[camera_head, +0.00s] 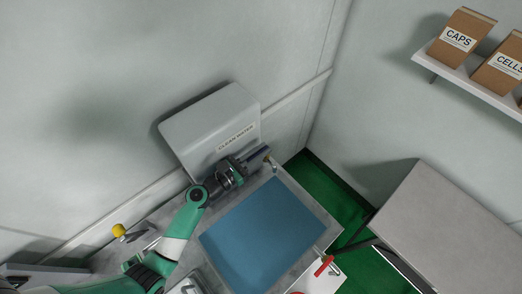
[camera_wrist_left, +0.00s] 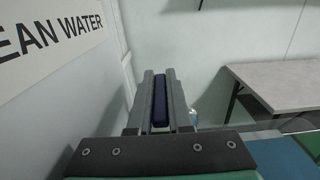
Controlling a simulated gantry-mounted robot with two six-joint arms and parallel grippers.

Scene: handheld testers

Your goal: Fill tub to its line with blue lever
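My left gripper (camera_head: 256,159) is at the front right of a grey box (camera_head: 205,125) labelled "CLEAN WATER". In the left wrist view its two fingers (camera_wrist_left: 160,100) stand on either side of a dark blue bar, which looks like the blue lever (camera_wrist_left: 160,103), and appear closed on it. A small metal spout (camera_head: 271,163) shows just right of the gripper. I cannot make out a tub or its line; the arm hides part of the area below the box. My right gripper is not in view.
A blue panel (camera_head: 262,235) covers much of the counter. A red handle (camera_head: 324,265) stands at its lower right, and a yellow knob (camera_head: 119,230) is at left. A grey table (camera_head: 440,230) stands right. A wall shelf (camera_head: 470,84) holds boxes.

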